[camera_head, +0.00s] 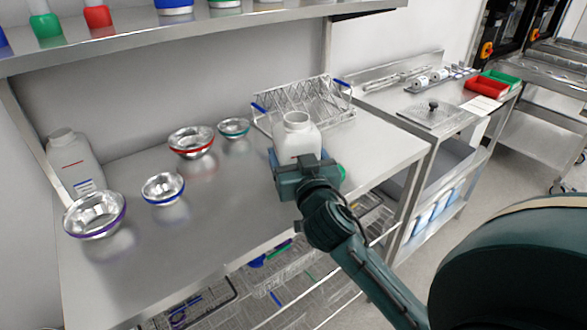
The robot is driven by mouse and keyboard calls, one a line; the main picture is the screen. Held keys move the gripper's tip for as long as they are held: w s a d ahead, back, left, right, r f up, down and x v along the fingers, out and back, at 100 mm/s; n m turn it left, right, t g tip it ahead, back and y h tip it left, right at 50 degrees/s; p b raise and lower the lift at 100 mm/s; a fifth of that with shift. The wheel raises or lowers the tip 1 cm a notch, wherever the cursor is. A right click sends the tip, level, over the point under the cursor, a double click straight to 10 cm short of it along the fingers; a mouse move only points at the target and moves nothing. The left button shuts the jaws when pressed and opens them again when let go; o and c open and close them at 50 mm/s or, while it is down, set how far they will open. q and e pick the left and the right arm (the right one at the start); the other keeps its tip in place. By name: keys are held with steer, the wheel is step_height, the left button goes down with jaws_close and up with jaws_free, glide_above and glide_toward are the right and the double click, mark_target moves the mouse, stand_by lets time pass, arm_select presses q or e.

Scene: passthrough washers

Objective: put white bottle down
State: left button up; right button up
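A white bottle (297,136) with an open round neck stands upright at the right part of the steel table (225,215). My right gripper (306,164) is on the near side of the bottle, with its fingers to either side of the lower body, and appears shut on it. The gripper hides the bottle's base, so I cannot tell whether it touches the table. A second white bottle (72,160) with red and blue marks stands at the table's far left. My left gripper is not in view.
Metal bowls with purple (95,214), blue (163,188), red (191,141) and teal (233,127) rims sit on the table's left and back. A wire rack (303,98) stands behind the held bottle. A shelf (200,27) hangs above. The table's front middle is clear.

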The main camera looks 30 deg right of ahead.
steer(key=shift+f, duration=1.65)
steer(key=shift+f+b, duration=0.15)
steer(key=shift+b, duration=0.25)
steer(key=o, duration=1.5)
